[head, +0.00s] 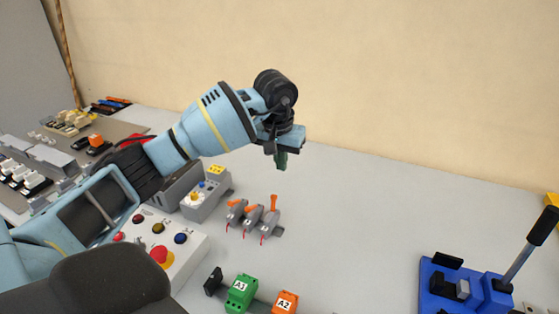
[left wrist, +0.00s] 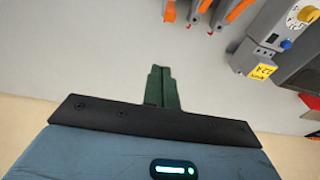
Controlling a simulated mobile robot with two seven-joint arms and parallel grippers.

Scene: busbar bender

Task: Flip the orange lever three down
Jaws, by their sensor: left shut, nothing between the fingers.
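Three small grey toggle units with orange levers stand in a row on the grey table: left lever (head: 234,203), middle lever (head: 252,208) and right lever (head: 273,202). I cannot read which is numbered three. The right lever stands most upright in the head view. The left wrist view shows their orange ends cut off by the top edge (left wrist: 232,12). My left gripper (head: 281,160) is above and beyond the row, apart from it. Its green fingers (left wrist: 163,85) are together and empty, pointing toward the levers' side. My right gripper is not in view.
A grey control box with a yellow label (head: 216,170) stands left of the levers. A white button box (head: 190,245) is nearer, with green (head: 241,292) and orange (head: 285,302) blocks in front. A blue bender (head: 460,285) is at right. The table between is clear.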

